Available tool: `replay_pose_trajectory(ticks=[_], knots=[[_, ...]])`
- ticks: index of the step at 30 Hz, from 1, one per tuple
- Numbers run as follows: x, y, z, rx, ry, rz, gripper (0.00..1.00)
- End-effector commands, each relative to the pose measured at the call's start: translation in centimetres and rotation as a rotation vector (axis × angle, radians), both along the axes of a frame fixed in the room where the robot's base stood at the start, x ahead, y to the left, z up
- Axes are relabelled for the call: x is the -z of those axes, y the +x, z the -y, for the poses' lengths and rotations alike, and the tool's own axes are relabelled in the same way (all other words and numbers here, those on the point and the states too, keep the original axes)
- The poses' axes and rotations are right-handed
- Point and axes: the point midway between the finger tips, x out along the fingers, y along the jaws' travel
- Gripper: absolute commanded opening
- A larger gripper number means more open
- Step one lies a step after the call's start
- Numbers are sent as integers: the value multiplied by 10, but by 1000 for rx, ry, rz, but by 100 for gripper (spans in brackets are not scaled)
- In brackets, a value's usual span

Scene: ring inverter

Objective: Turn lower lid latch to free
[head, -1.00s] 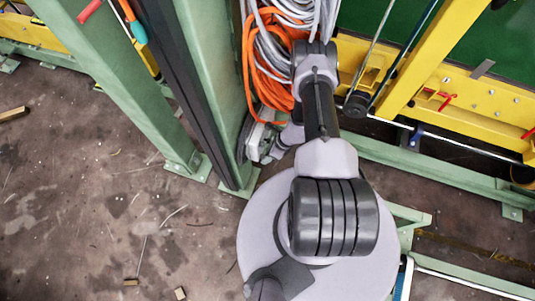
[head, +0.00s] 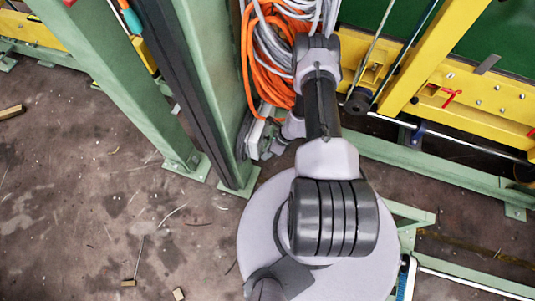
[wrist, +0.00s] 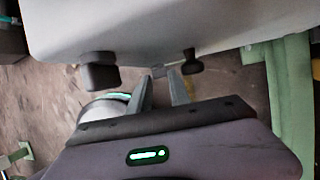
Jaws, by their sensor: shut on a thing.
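The grey box (wrist: 180,25) fills the top of the wrist view, its lower edge facing my gripper. A dark block-like fitting (wrist: 98,72) and a smaller dark knob (wrist: 191,62) hang under that edge. My gripper (wrist: 161,75) reaches up to the edge between them, its two grey fingers a small gap apart, the right one close beside the small knob. It is shut on what I take to be the lower lid latch, but the held part is mostly hidden at the fingertips.
A green post (head: 205,80) stands left of my arm, with orange and grey cables (head: 270,60) hanging beside it. Yellow beams (head: 450,90) and a green rail (head: 440,165) lie to the right. Open floor (head: 90,200) is at the lower left.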

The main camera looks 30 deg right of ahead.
Motion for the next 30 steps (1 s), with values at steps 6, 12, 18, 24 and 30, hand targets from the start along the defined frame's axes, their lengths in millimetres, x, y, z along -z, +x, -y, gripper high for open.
replay_pose_trajectory(ticks=[6,12,18,24,30], knots=[[6,4,5,1,110,-83,0],[4,5,7,2,216,-167,0],[6,7,9,3,298,-232,0],[6,8,10,1,345,-269,0],[6,8,9,2,362,-282,0]])
